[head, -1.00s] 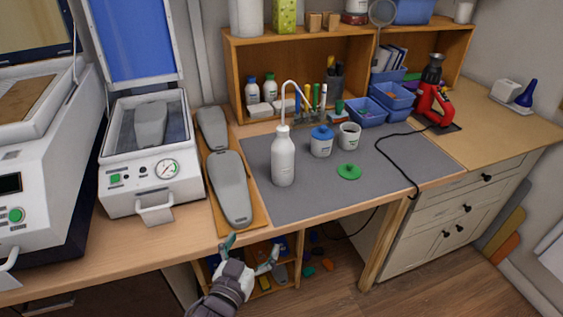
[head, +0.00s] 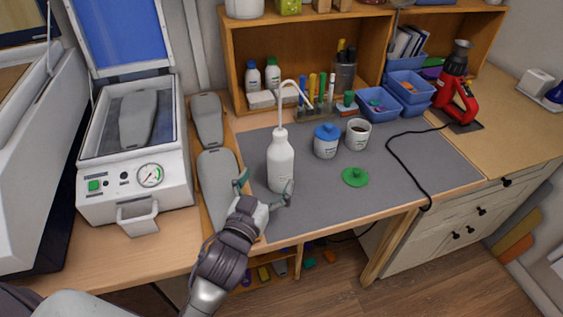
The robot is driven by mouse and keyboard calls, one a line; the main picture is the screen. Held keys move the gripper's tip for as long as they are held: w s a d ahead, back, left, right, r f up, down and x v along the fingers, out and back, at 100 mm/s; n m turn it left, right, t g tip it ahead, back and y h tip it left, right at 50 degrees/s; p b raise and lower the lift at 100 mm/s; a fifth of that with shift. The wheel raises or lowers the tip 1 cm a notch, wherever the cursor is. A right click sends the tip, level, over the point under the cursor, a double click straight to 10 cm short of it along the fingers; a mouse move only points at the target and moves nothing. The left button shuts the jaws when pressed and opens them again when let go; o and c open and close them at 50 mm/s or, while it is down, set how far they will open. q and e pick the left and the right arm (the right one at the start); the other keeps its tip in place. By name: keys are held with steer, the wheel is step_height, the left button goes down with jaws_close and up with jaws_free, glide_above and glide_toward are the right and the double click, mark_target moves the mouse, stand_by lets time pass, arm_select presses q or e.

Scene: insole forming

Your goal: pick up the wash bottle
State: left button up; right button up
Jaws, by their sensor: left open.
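The white wash bottle (head: 281,160) stands upright on the grey mat (head: 330,205), its bent spout tube rising from the cap. My left gripper (head: 265,190) is open in front of the bottle's lower part. One teal fingertip shows at the bottle's left side and the other overlaps its lower right. I cannot tell whether either finger touches it. My right gripper is not in view.
A blue-lidded jar (head: 326,142), an open white cup (head: 358,134) and a green lid (head: 355,177) lie right of the bottle. Grey shoe forms (head: 217,180) are at its left. A black cable (head: 398,165) crosses the mat's right side.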

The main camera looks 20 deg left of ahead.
mark_target(276, 162)
arm_select(q)
steer(key=w, duration=0.4)
steer(key=shift+d, duration=0.1)
steer(key=shift+w+p, duration=0.8)
steer(key=shift+w, duration=0.4)
steer(key=w, duration=0.3)
steer(key=shift+f+p, duration=0.25)
steer(key=shift+p, duration=0.1)
steer(key=shift+w, duration=0.2)
steer(key=shift+s, duration=0.15)
steer(key=shift+c, duration=1.2)
steer(key=c, duration=1.4)
steer(key=shift+r, duration=0.1)
steer(key=shift+c, duration=0.4)
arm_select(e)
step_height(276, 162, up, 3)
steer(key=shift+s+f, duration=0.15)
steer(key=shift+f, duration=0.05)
